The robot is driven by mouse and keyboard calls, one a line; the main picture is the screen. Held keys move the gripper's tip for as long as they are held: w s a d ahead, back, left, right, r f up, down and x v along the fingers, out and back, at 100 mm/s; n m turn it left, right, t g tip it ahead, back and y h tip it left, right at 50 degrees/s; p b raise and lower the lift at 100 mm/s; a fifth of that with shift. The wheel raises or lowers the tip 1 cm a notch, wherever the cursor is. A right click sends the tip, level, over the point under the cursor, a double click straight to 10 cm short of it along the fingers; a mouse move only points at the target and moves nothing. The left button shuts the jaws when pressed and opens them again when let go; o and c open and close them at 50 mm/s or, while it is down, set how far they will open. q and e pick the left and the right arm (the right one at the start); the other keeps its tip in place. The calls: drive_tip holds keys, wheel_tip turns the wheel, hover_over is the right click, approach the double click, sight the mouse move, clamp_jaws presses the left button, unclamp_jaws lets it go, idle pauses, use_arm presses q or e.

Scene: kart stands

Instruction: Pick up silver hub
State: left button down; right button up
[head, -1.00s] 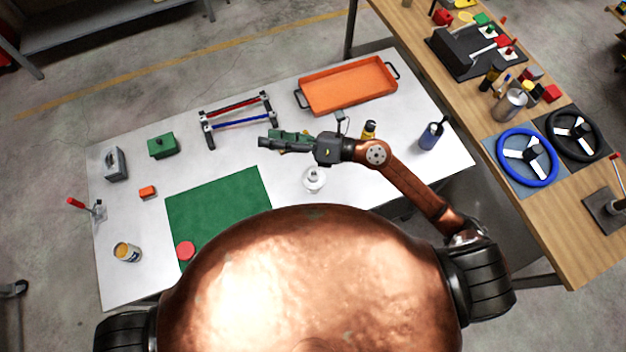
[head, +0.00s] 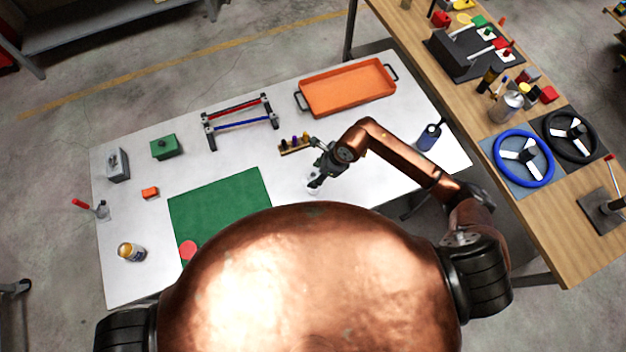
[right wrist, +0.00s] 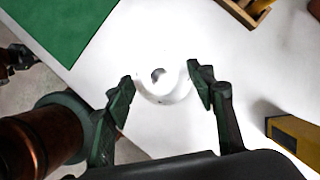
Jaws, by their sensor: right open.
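The silver hub (right wrist: 160,82) is a pale round piece with a dark centre hole, on the white table top. In the head view only a small part of the hub (head: 313,190) shows under my right gripper (head: 317,182). In the right wrist view, the open fingers of my right gripper (right wrist: 161,75) stand on either side of the hub, with the hub between or just beyond the tips. I cannot tell whether the fingers touch it.
A wooden rack with pegs (head: 295,144) stands just behind the gripper. A yellow block (right wrist: 295,136) lies right of it in the wrist view. A green mat (head: 222,210) lies to the left, an orange tray (head: 346,88) at the back and a dark blue bottle (head: 429,137) to the right.

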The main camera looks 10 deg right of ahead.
drive_tip(key=shift+x, duration=1.1)
drive_tip(key=shift+c, duration=0.7)
clamp_jaws()
drive_tip(key=shift+a, duration=0.1)
